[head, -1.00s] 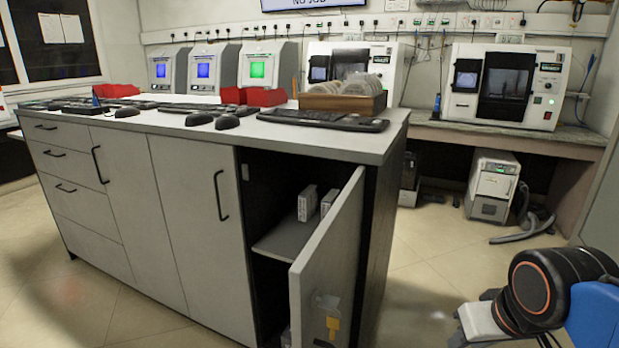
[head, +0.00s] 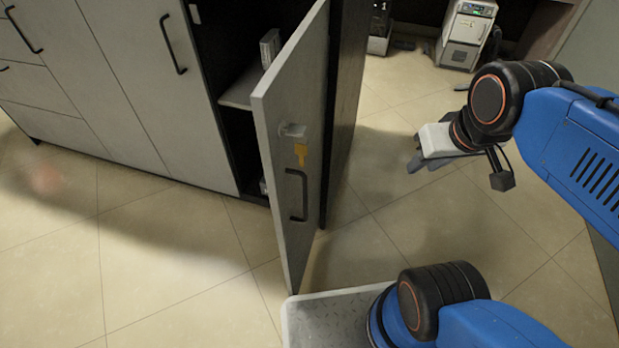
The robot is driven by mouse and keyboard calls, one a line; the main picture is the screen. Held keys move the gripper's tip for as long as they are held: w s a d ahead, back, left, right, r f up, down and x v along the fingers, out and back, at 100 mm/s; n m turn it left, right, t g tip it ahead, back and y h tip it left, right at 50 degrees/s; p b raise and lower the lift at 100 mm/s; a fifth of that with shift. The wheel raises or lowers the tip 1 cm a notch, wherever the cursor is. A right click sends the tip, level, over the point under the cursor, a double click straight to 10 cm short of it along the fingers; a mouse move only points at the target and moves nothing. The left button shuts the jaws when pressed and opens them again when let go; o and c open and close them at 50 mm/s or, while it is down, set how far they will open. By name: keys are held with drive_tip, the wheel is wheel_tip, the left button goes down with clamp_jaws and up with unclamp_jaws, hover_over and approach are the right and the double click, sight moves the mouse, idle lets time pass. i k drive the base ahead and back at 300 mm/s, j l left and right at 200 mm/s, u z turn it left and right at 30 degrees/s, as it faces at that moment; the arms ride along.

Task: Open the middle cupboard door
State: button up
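The grey cabinet's middle door (head: 140,95) is closed, flush with its neighbours. Its black bar handle (head: 173,45) is upright near the door's right edge. The right door (head: 275,135) stands wide open toward me, with its black handle (head: 297,195) and a yellow tag (head: 301,153) on the face turned to the right. My gripper (head: 416,163) is in the air to the right of the open door, apart from it and far from the middle door's handle. I see its grey fingers side-on, so their gap is unclear. I see nothing held in it.
The open right door juts out between my gripper and the middle door. The left door's handle (head: 22,30) and drawers are farther left. The tiled floor (head: 160,240) before the middle door is clear. A grey machine (head: 465,33) stands at the back right.

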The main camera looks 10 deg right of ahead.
sight(150, 46)
drive_tip(key=k+j+u, duration=0.2)
drive_tip(key=j, duration=0.55)
drive_tip(key=j+u, duration=0.15)
drive_tip(key=j, duration=0.6)
